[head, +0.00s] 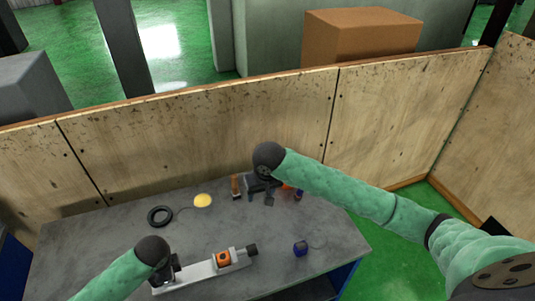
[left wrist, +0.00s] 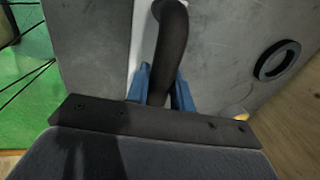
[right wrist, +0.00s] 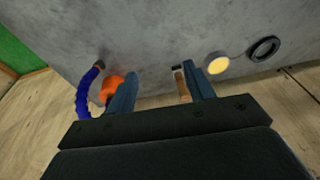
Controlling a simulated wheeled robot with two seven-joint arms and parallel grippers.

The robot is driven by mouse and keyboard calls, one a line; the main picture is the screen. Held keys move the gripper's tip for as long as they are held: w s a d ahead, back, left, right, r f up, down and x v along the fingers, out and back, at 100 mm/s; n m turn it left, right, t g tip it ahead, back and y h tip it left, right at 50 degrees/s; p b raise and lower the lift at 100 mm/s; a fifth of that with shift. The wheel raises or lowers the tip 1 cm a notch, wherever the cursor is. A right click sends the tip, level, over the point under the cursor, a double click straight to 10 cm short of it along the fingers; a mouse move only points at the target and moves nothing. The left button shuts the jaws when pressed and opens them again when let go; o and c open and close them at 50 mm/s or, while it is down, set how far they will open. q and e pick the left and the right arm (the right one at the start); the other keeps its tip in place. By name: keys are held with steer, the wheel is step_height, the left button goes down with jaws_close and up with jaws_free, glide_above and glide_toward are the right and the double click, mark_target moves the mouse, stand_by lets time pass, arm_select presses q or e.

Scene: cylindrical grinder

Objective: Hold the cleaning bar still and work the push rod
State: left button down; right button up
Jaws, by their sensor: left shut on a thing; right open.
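A long light-grey bar (head: 198,272), which looks like the cleaning bar, lies on the table with an orange block (head: 223,258) and a black end piece (head: 252,250) on it. My left gripper (head: 174,272) is at the bar's left end. In the left wrist view its blue fingers are shut on a dark curved handle (left wrist: 170,40) above the pale bar. My right gripper (head: 268,198) is open over the back of the table, apart from the bar. No part is clearly recognisable as the push rod.
Near my right gripper are a brown-handled brush (head: 235,187), an orange object (right wrist: 113,87) and a blue curved hose (right wrist: 88,92). A black ring (head: 160,215), a yellow disc (head: 203,200) and a small blue object (head: 300,248) lie on the grey table (head: 120,240). Wooden panels (head: 220,120) stand behind.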

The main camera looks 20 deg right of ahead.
steer(key=w+d+r+t, duration=0.3)
steer(key=w+d+r, duration=0.3)
steer(key=w, duration=0.3)
steer(key=shift+w+r+y, duration=0.2)
steer(key=shift+r+y, duration=0.2)
steer(key=shift+r, duration=0.1)
steer(key=shift+a+f, duration=0.1)
steer(key=shift+a, duration=0.05)
steer(key=g+h, duration=0.1)
steer(key=g, duration=0.5)
glide_above(251, 247)
steer(key=shift+f, duration=5.95)
step_height(251, 247, down, 12)
steer(key=shift+r, duration=0.1)
steer(key=shift+c, duration=0.2)
